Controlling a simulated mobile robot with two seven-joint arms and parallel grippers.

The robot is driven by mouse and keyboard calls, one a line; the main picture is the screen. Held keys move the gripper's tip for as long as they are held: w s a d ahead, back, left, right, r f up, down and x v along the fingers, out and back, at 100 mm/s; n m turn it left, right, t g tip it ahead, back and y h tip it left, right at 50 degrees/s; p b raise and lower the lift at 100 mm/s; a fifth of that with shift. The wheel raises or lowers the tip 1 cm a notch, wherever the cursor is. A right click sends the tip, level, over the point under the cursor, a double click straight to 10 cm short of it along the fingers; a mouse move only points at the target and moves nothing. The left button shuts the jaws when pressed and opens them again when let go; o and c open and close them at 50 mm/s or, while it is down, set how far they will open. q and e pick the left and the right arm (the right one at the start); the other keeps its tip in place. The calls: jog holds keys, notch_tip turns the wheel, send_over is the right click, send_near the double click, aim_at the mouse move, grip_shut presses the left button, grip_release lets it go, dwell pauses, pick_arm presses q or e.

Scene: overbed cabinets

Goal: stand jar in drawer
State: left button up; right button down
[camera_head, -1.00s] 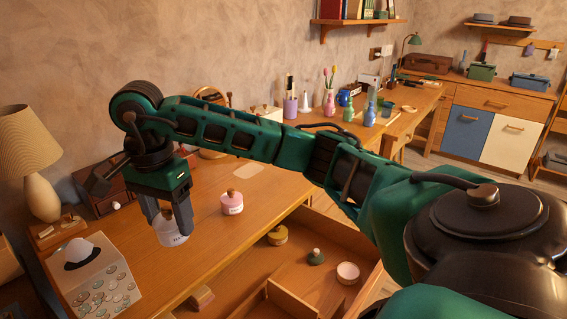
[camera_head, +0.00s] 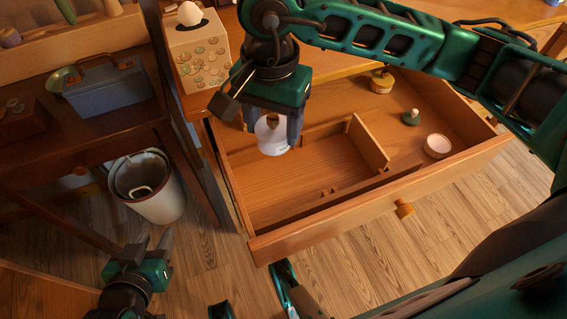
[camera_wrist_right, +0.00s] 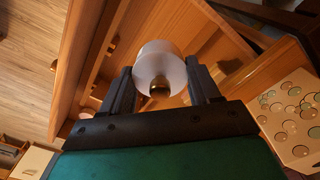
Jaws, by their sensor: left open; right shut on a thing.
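A white jar (camera_head: 272,143) with a brown knob on its lid is held upright between the fingers of my right gripper (camera_head: 274,134). The jar also shows between the fingers in the right wrist view (camera_wrist_right: 160,62). The jar is in front of the open drawer's back left part in the head view; its height above the drawer floor is hard to tell. The wooden drawer (camera_head: 345,205) is pulled out, with dividers and an empty left compartment (camera_head: 300,175). My left gripper (camera_head: 153,242) is open and empty, low at the left above the floor.
The drawer's right part holds a yellow jar (camera_head: 381,82), a small green-knobbed thing (camera_head: 411,117) and a pink-rimmed round jar (camera_head: 437,146). A tissue box (camera_head: 203,55) stands on the desk edge. A white bin (camera_head: 155,195) stands on the floor at left.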

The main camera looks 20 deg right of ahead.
aim_at(274, 138)
notch_tip(274, 138, down, 11)
jog(key=shift+f+b, duration=0.1)
jog(key=shift+b, duration=0.6)
jog(key=shift+f+b, duration=0.4)
jog(key=shift+f, duration=1.8)
jog(key=shift+f, duration=0.15)
jog(key=shift+c, duration=1.2)
grip_release()
jog(key=shift+r, duration=0.3)
notch_tip(274, 138, up, 12)
jog(key=shift+f+p, duration=0.15)
jog(key=shift+p, duration=0.8)
